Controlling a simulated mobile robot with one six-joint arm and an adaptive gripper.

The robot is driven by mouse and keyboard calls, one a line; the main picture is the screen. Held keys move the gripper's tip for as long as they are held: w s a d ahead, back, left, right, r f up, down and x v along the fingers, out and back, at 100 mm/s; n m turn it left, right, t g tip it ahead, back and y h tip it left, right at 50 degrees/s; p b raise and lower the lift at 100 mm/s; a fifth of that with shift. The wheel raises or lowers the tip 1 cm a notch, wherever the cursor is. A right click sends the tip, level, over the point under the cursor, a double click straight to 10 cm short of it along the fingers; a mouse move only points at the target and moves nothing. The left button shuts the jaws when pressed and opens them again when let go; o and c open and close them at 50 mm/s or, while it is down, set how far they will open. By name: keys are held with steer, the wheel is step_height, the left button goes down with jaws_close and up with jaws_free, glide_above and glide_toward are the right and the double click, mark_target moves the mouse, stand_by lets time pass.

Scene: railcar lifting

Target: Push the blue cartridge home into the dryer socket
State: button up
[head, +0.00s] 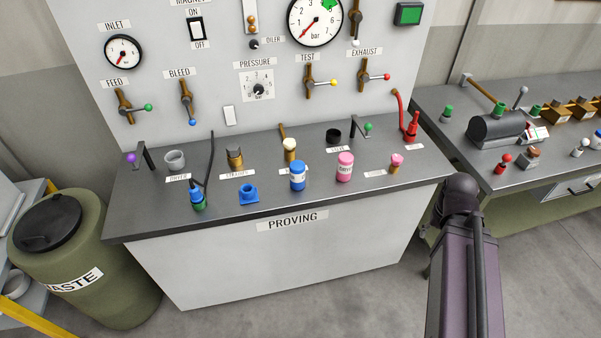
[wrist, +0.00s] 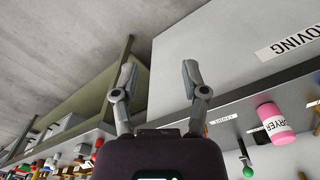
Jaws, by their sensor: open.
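The blue cartridge (head: 297,177), with a white band, stands upright on the dark bench top (head: 240,205), right of the middle. The dryer socket (head: 175,160) is a grey round cup at the bench's left, behind the DRYER label; it looks empty. My gripper (wrist: 158,78) is open, with nothing between its fingers, and points at the bench's pale front and the floor. In the head view my arm is at the right, with the gripper out of sight. The blue cartridge and socket are not in the wrist view.
A pink cartridge (head: 344,167) stands right of the blue one; it also shows in the wrist view (wrist: 272,124). A waste bin (head: 85,270) stands at the left.

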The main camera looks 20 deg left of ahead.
steer(key=shift+a, duration=0.25)
steer(key=o, duration=0.6)
steer(key=shift+a, duration=0.3)
steer(key=w+a+f+m+t+h+b, duration=0.1)
steer(key=w+a+f+t+h+b, duration=0.2)
steer(key=a, duration=0.8)
steer(key=w+a+m+t+h+b, duration=0.15)
steer(key=w+a+t+b, duration=0.35)
steer(key=a, duration=0.6)
steer(key=s+a+r+t+b, duration=0.1)
steer(key=s+a+t+b, duration=0.1)
steer(key=a, duration=1)
steer(key=s+a+r+t+b, duration=0.1)
steer(key=s+a+t, duration=0.1)
steer(key=a, duration=1.1)
steer(key=shift+s+r+m+t+b, duration=0.3)
steer(key=shift+r+m+t+b, duration=0.1)
steer(key=shift+m+t, duration=0.1)
steer(key=shift+w+y, duration=0.1)
steer(key=shift+y, duration=0.15)
